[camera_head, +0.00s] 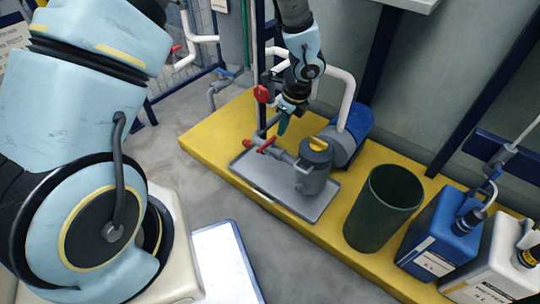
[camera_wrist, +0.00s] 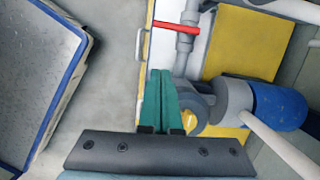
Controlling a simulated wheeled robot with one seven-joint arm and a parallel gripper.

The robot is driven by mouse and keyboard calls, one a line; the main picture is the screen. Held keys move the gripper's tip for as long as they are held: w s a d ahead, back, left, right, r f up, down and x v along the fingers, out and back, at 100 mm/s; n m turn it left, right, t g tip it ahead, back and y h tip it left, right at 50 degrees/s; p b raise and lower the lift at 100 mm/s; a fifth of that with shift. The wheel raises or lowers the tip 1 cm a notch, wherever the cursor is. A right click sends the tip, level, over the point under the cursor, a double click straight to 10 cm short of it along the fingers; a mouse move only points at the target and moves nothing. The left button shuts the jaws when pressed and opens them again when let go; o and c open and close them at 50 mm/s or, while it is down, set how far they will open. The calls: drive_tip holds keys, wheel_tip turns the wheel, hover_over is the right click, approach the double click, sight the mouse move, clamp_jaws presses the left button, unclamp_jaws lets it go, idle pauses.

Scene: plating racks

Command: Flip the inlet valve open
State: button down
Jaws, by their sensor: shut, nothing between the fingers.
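The valve with a red lever (camera_head: 267,145) sits on a grey inlet pipe (camera_head: 283,155) that runs into the pump's grey strainer pot with a yellow lid (camera_head: 318,144). The red lever also shows in the wrist view (camera_wrist: 176,27), lying crosswise to the grey pipe (camera_wrist: 185,42). My gripper (camera_head: 282,128) has green fingers pointing down, above and just behind the lever. In the wrist view the green fingers (camera_wrist: 159,74) are together and empty. Their tips are beside the pipe, apart from the lever in the picture. The height gap is hard to judge.
The pump with a blue motor (camera_head: 352,134) stands on a yellow platform (camera_head: 212,136), partly over a grey tray (camera_head: 308,210). A second red handle (camera_head: 263,93) is on the piping behind. A dark bin (camera_head: 383,210) and a blue canister (camera_head: 440,236) stand to the right.

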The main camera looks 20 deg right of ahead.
sight(267, 144)
drive_tip(key=shift+s+d+f, duration=0.25)
drive_tip(key=shift+d+f, duration=0.1)
drive_tip(key=shift+f, duration=0.1)
drive_tip(key=w+a+f+b, duration=0.3)
drive_tip(key=w+f+b, duration=0.1)
drive_tip(key=f, duration=0.6)
drive_tip(key=shift+w+f+b, duration=0.25)
drive_tip(key=shift+w+b, duration=0.15)
drive_tip(key=shift+w, duration=0.3)
drive_tip(key=shift+a, duration=0.1)
